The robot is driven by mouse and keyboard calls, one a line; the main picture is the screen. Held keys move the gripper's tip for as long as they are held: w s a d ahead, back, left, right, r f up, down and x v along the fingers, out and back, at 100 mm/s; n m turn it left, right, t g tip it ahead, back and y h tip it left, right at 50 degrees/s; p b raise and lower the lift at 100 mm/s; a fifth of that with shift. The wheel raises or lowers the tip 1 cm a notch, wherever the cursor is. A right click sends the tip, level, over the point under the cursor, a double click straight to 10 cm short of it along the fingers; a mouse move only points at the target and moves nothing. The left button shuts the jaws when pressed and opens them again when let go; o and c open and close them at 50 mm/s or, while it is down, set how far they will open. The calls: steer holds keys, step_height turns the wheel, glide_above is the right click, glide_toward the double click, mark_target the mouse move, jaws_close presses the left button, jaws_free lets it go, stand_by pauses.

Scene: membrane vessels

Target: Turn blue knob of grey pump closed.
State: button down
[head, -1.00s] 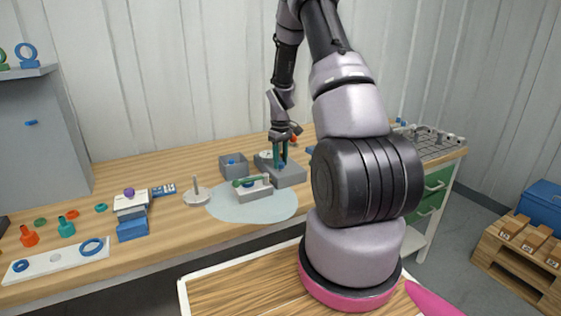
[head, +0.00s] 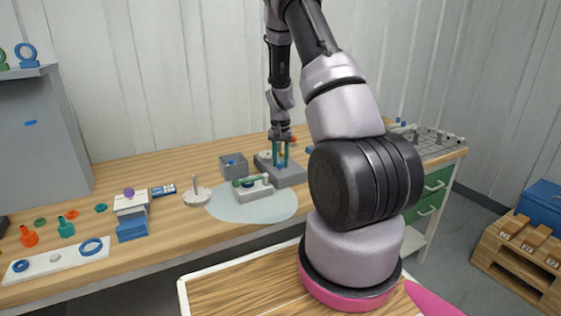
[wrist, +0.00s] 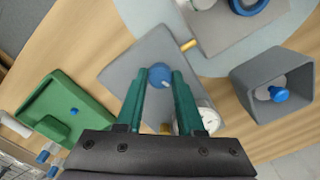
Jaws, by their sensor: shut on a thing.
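The grey pump (head: 290,178) is a flat grey block on the bench, with a round white gauge on it (wrist: 208,118). Its blue knob (wrist: 160,75) sits between the green fingertips of my gripper (wrist: 160,80) in the wrist view, with a small pale mark on its top. My gripper points down over the pump in the head view (head: 280,160) and is shut on the knob. The fingers mostly hide the knob in the head view.
A grey open bin (wrist: 245,85) holding a blue-topped part stands beside the pump. A grey block with a green handle (head: 252,190) lies on the pale round mat (head: 230,210). A green fixture (wrist: 65,105) lies on the pump's other side.

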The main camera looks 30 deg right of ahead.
mark_target(280, 162)
steer(key=shift+m, duration=1.5)
steer(key=c, duration=0.5)
jaws_free()
steer(key=shift+r, duration=0.1)
step_height(280, 162, up, 11)
steer(key=shift+f, duration=0.15)
